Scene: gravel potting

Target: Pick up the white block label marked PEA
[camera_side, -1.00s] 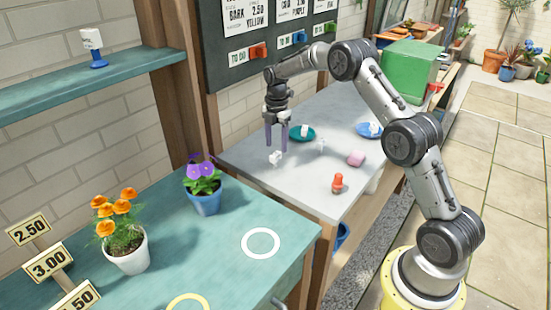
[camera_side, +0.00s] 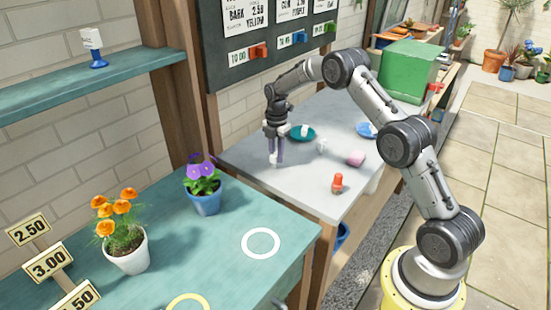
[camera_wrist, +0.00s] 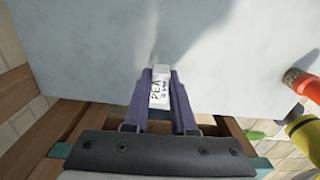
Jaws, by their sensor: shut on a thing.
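The white block label marked PEA (camera_wrist: 160,87) sits between my two fingers in the wrist view, with its lettering facing the camera. My gripper (camera_wrist: 160,90) is shut on it, one purple-grey finger on each side. In the side view my gripper (camera_side: 276,162) points down at the left part of the pale grey table (camera_side: 300,190). The block is mostly hidden by the fingers there, and I cannot tell whether it touches the tabletop.
A pink block (camera_side: 355,158) and a red-orange object (camera_side: 337,182) lie to the right. The table's front middle is clear.

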